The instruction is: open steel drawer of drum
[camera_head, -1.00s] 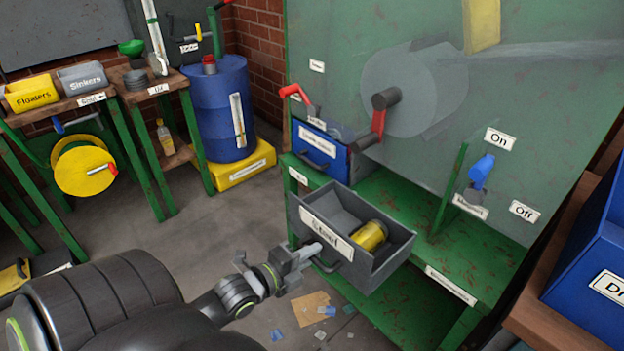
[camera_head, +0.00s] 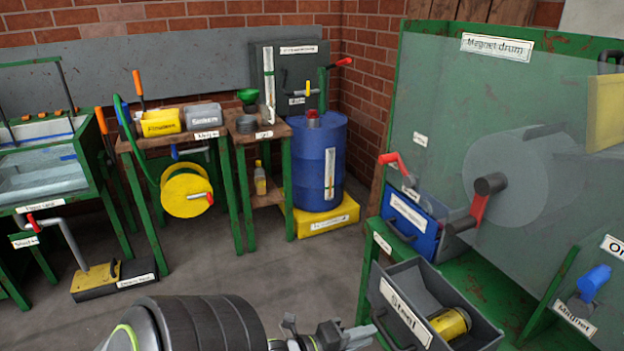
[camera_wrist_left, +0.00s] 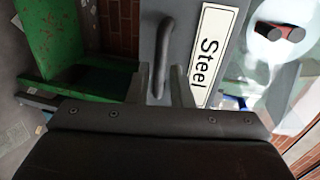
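The grey steel drawer (camera_head: 462,306), labelled "Steel", is pulled out from the green magnet drum machine (camera_head: 440,110). A yellow can-like piece (camera_head: 450,324) lies inside it. The drawer's grey bar handle (camera_head: 386,330) is on its front. My left gripper (camera_head: 358,335) is just left of the handle at the bottom edge of the head view. In the left wrist view, the handle (camera_wrist_left: 162,55) lines up between its two spread fingers (camera_wrist_left: 160,88), with gaps beside it. The fingers look open. My right gripper is not in view.
A blue drawer box (camera_head: 412,222) with a red-handled crank (camera_head: 400,170) sits behind the steel drawer. A blue barrel (camera_head: 312,165) stands on a yellow base (camera_head: 322,215). A wooden bench (camera_head: 180,142) and yellow reel (camera_head: 187,192) stand further left. Floor between is clear.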

